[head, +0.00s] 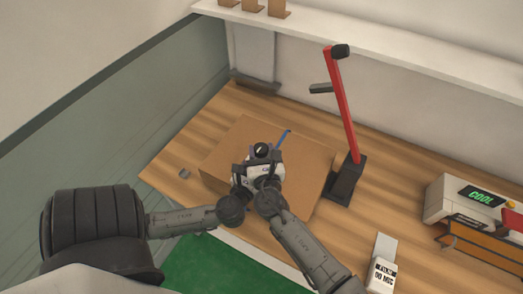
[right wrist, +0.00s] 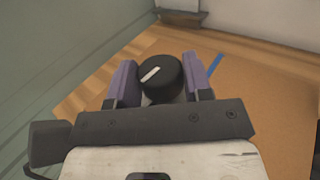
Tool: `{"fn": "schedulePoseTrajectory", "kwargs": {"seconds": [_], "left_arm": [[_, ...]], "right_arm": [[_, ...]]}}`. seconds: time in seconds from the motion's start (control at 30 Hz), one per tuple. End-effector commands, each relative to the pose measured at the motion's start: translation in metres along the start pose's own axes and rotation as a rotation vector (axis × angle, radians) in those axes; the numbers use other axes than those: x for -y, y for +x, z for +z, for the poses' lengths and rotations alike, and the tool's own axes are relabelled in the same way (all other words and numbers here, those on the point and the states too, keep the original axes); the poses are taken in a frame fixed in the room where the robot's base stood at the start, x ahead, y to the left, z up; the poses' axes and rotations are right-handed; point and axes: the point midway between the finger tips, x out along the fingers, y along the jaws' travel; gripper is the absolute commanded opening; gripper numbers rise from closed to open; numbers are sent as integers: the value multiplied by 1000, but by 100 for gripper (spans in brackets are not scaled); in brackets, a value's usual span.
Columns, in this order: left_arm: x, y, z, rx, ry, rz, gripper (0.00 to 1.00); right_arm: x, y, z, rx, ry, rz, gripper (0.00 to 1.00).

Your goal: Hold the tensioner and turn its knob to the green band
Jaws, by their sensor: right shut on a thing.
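The tensioner's black knob (head: 262,149) shows at the middle of the head view, above the board; its body is mostly hidden by my grippers. In the right wrist view the knob (right wrist: 161,80) carries a white pointer line slanting up to the right. My right gripper (head: 264,157) is shut on the knob, with one purple-grey finger on each side of it in the right wrist view (right wrist: 162,77). My left gripper (head: 240,177) is close beside the right one, at its left; its fingers are too hidden to judge. No green band can be made out.
A brown board (head: 230,150) lies on the wooden table (head: 220,107) with a thin blue strip (head: 283,136) on it. A red lever on a black stand (head: 345,110) rises behind at the right. A machine reading COOL (head: 455,198) and a FILM-labelled item (head: 382,272) are farther right.

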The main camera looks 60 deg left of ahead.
Motion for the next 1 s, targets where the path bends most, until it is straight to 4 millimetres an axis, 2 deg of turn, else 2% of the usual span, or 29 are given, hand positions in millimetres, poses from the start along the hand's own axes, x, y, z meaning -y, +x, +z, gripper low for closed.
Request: {"fn": "schedulePoseTrajectory", "kwargs": {"seconds": [0.2,0.23,0.47,0.77,0.87,1.0], "left_arm": [[0,0,1,3,4,-1,17],[0,0,1,4,4,-1,17],[0,0,2,4,3,0,17],[0,0,2,4,2,0,17],[0,0,2,5,2,0,17],[0,0,2,5,2,0,17]], "right_arm": [[-1,0,1,1,-1,2,22],[-1,0,1,1,-1,2,48],[0,0,0,1,-1,2,70],[0,-2,0,0,-1,2,70],[0,-8,0,1,-1,1,70],[1,-25,0,0,-1,2,70]]}}
